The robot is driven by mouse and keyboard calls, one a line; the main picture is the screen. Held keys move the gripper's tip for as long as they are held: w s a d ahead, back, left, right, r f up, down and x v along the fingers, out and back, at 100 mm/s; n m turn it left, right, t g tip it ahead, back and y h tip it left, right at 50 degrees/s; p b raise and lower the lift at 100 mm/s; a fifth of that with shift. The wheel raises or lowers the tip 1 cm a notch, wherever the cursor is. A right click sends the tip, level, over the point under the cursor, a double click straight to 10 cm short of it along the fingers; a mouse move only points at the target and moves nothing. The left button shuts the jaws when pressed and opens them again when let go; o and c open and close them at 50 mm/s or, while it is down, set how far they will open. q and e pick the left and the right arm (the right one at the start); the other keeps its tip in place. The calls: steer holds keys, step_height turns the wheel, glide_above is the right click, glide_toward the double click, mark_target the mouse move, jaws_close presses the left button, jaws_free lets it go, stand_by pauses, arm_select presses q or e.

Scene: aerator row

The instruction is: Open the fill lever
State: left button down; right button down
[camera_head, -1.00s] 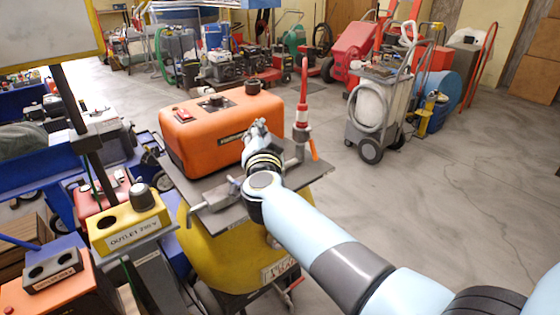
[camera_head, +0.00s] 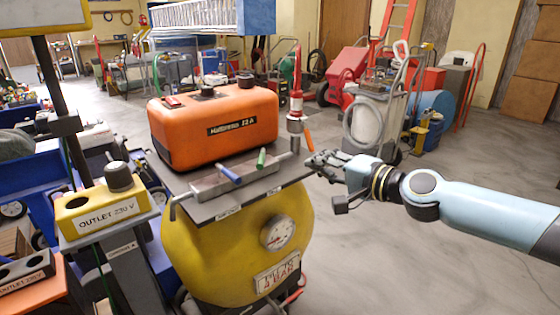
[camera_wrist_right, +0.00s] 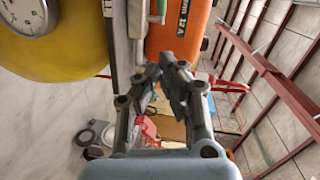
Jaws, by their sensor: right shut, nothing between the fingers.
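A grey manifold (camera_head: 212,189) lies on the plate above a yellow tank (camera_head: 205,235). It carries a blue lever (camera_head: 229,174) and a green lever (camera_head: 261,158), both slanting across the bar. An orange lever (camera_head: 309,139) hangs steeply beside the red-topped riser (camera_head: 296,100) at the plate's right end. I cannot read which one is the fill lever. My right gripper (camera_head: 322,163) is shut and empty, just right of the plate, below and near the orange lever. Its fingertips (camera_wrist_right: 172,82) also show in the wrist view beside the plate edge. My left gripper is out of view.
An orange compressor (camera_head: 215,130) stands behind the manifold. A round gauge (camera_head: 278,232) is on the tank's front. A yellow outlet box (camera_head: 103,210) stands at the left. Bare floor (camera_head: 440,165) lies right of the tank; a hose cart (camera_head: 372,120) stands farther back.

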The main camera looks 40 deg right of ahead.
mark_target(261, 158)
steer(key=w+a, duration=0.1)
steer(key=w, duration=0.1)
steer(key=w+a+f+p, duration=0.1)
steer(key=w, duration=0.2)
steer(key=w+a, duration=0.1)
steer(key=w, duration=0.2)
steer(key=shift+w+a+f, duration=0.1)
steer(key=shift+a+f, duration=0.05)
steer(key=shift+f, duration=0.05)
steer(key=shift+w+a+f, duration=0.2)
steer(key=shift+w+a, duration=0.05)
steer(key=shift+a, duration=0.1)
steer(key=shift+p, duration=0.3)
